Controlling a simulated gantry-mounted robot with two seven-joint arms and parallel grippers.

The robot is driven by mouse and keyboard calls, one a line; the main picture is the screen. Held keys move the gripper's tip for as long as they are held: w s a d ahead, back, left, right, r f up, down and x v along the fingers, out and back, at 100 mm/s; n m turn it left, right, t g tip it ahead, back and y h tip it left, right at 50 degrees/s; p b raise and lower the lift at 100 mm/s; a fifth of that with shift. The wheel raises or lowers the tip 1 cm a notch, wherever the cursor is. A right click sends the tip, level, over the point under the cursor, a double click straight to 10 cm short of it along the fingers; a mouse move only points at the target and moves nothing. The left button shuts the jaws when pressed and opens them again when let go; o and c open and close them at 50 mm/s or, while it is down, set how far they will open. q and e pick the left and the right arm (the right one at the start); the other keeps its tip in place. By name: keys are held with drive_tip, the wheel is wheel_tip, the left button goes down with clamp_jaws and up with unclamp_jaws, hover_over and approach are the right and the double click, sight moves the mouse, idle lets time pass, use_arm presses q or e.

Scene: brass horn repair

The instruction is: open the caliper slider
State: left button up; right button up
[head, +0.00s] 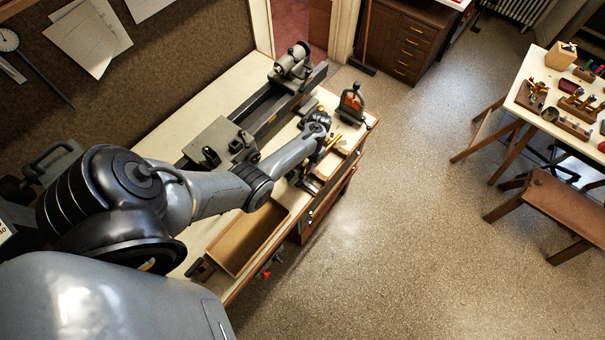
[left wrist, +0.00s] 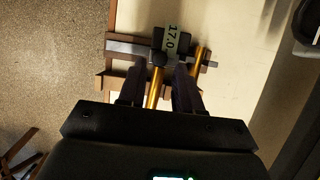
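The caliper (left wrist: 125,47) shows in the left wrist view as a grey beam lying across a brown wooden support. Its dark slider (left wrist: 158,40) carries a display (left wrist: 173,40) that appears to read 17.0. My left gripper (left wrist: 160,68) is open, with its two dark fingers apart just short of the slider. A brass rod (left wrist: 155,88) shows between the fingers, and another brass rod (left wrist: 199,58) lies right of them. I cannot tell whether the fingers touch anything. In the head view my left gripper (head: 322,138) is small over the bench; the caliper cannot be made out there. My right gripper is out of view.
A worktable (head: 520,98) with brass parts stands far right. The floor between is clear.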

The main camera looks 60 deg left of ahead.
sight(302, 175)
use_arm(q)
drive_tip(key=shift+b+x, duration=0.9)
drive_tip(key=shift+x, duration=1.05)
clamp_jaws()
